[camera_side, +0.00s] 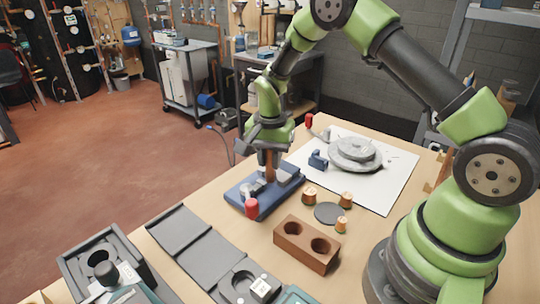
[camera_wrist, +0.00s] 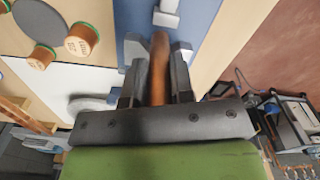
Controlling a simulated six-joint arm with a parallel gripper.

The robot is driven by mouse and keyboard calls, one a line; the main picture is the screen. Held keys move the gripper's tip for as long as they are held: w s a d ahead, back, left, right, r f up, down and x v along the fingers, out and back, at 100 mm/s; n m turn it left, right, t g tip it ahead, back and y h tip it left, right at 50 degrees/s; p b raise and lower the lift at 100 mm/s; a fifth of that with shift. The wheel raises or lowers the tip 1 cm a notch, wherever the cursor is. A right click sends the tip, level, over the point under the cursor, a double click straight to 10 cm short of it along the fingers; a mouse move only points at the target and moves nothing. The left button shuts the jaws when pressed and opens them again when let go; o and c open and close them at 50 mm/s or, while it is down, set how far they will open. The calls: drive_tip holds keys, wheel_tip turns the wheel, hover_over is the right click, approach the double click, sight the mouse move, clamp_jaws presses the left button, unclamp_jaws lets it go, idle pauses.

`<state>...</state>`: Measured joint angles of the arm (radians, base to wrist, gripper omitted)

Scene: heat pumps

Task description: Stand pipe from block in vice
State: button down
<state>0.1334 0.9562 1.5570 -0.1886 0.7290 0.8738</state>
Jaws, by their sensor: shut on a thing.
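The copper pipe (camera_side: 270,172) stands about upright at the blue vice (camera_side: 236,197). My gripper (camera_side: 268,153) is above the vice and shut on the pipe's upper part. In the wrist view the pipe (camera_wrist: 159,52) lies between the two dark fingers of my gripper (camera_wrist: 158,75). Its far end reaches between the vice's grey jaws (camera_wrist: 182,49); whether the jaws touch it, I cannot tell. The vice has a red-knobbed handle (camera_side: 251,208). The brown block (camera_side: 307,244) with two holes stands nearer the front, and both holes look empty.
Several copper fittings (camera_side: 346,199) stand around a dark disc (camera_side: 328,213) right of the vice. A white sheet (camera_side: 390,185) behind carries a round grey fixture (camera_side: 356,153) and a small blue clamp (camera_side: 318,160). Grey trays (camera_side: 212,245) lie along the front left table edge.

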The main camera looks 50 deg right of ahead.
drive_tip(key=c, duration=0.9)
unclamp_jaws()
drive_tip(key=shift+r, duration=0.25)
wheel_tip(320, 180, up, 9)
drive_tip(key=shift+r, duration=0.15)
drive_tip(key=s+a+r+n+t+y, duration=0.1)
drive_tip(key=s+a+r+n+t, duration=0.15)
drive_tip(key=s+r, duration=0.4)
drive_tip(key=s+a+r+n+t, duration=0.25)
drive_tip(key=s+r, duration=0.25)
drive_tip(key=r, duration=0.3)
drive_tip(key=s+a+n+t, duration=0.1)
drive_tip(key=s+n, duration=0.1)
drive_tip(key=s, duration=0.3)
drive_tip(key=s+a+n+t+y, duration=0.1)
drive_tip(key=s+n, duration=0.1)
drive_tip(key=s, duration=0.3)
drive_tip(key=shift+a+r+n, duration=0.25)
drive_tip(key=shift+a+n, duration=0.05)
drive_tip(key=shift+n, duration=0.1)
